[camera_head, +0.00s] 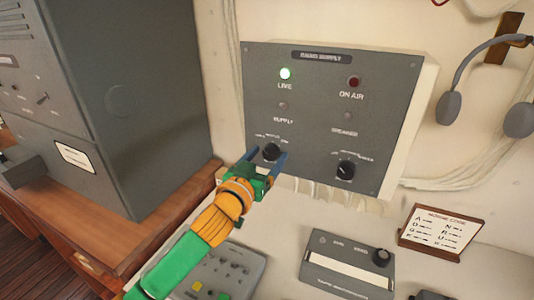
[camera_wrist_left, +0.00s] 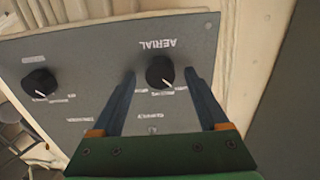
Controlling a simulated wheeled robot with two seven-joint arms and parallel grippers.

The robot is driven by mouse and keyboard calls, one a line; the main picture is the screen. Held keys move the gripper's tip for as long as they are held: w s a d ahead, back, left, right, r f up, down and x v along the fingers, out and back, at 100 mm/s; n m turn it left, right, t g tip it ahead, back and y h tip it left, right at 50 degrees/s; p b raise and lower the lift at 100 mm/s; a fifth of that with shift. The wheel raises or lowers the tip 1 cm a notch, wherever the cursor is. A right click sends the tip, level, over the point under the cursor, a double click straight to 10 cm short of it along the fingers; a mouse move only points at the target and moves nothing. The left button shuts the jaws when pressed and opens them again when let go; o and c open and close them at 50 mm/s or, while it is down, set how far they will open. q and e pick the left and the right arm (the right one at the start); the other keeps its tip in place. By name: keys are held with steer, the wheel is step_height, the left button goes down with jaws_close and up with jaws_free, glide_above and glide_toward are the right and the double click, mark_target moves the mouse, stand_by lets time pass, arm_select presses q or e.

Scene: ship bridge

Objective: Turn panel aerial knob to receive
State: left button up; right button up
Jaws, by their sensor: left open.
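The radio supply panel (camera_head: 318,115) is a grey box on the wall in the head view. The aerial knob (camera_head: 271,151), black with a white pointer line, is at its lower left. In the left wrist view the aerial knob (camera_wrist_left: 160,73) sits below the upside-down word AERIAL. My left gripper (camera_head: 266,155) is open at the knob. In the left wrist view its blue fingers (camera_wrist_left: 159,76) stand one on each side of the knob, with visible gaps. I cannot tell whether the tips reach the panel. My right gripper is out of view.
A second black knob (camera_head: 345,170) is at the panel's lower right. A grey cabinet (camera_head: 125,100) stands left. A headset (camera_head: 449,108) hangs right. A grey device (camera_head: 350,264) lies below.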

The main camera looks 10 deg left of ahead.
arm_select(q)
steer(key=shift+w, duration=0.1)
steer(key=shift+s, duration=0.2)
steer(key=shift+s+r, duration=0.1)
steer(key=c, duration=0.3)
jaws_close()
